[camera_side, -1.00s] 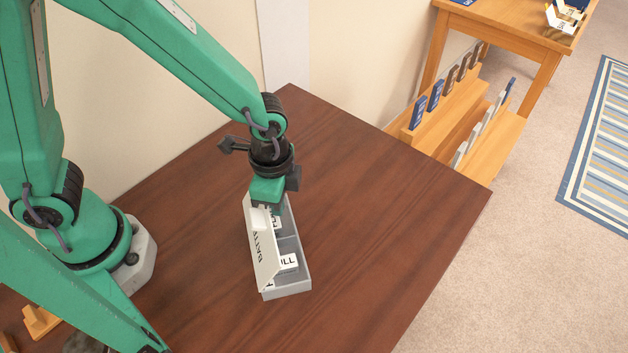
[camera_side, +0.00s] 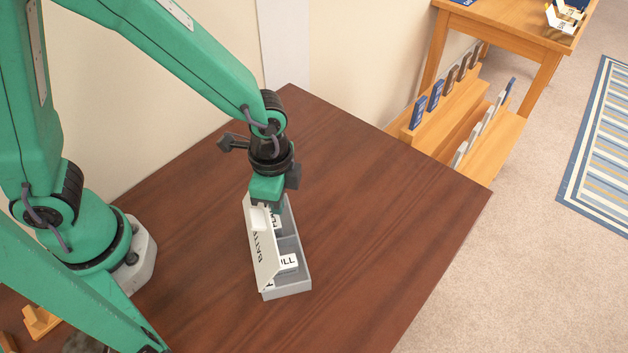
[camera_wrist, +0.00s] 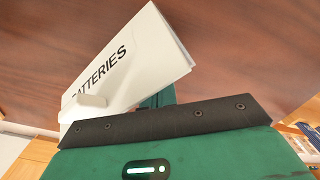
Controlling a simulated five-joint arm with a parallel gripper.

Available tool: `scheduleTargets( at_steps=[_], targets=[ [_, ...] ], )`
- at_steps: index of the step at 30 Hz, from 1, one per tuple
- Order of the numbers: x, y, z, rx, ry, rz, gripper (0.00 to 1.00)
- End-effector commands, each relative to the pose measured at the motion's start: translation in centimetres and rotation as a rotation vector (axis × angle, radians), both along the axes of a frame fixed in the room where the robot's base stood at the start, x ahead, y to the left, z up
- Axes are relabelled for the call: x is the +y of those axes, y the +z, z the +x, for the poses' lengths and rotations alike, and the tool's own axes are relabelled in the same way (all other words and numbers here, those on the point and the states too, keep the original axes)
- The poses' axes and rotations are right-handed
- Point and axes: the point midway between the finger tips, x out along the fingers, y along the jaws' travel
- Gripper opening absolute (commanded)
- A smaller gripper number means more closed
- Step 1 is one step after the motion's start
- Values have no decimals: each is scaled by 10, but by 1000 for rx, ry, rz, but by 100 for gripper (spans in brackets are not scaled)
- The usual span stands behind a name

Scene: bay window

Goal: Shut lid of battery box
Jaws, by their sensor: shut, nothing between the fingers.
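The battery box (camera_side: 292,291) is a grey tray with compartments on the brown table. Its white lid (camera_side: 262,255), lettered along its face, stands raised and tilted on the left side of the box. White labels show inside, one reading in part "ILL". My gripper (camera_side: 268,208) is shut and empty, pointing down at the far end of the box, close to the lid; I cannot tell whether it touches. In the wrist view the lid (camera_wrist: 140,55) reads "BATTERIES", with a small tab at its edge. The wrist housing hides most of my fingers and the box there.
The table (camera_side: 390,215) is clear to the right of the box. A small wooden piece (camera_side: 41,320) lies at the lower left. A wooden rack (camera_side: 455,115) with several upright blocks stands on the floor beyond the table's right edge.

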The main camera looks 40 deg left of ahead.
Motion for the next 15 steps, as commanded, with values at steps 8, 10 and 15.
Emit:
scheduleTargets(
  at_steps=[8, 10, 15],
  targets=[
    [0, 16, 0, -1, 0, 0, 0],
    [0, 21, 1, -2, 0, -1, 0],
    [0, 30, 1, -2, 0, -1, 0]
  ],
)
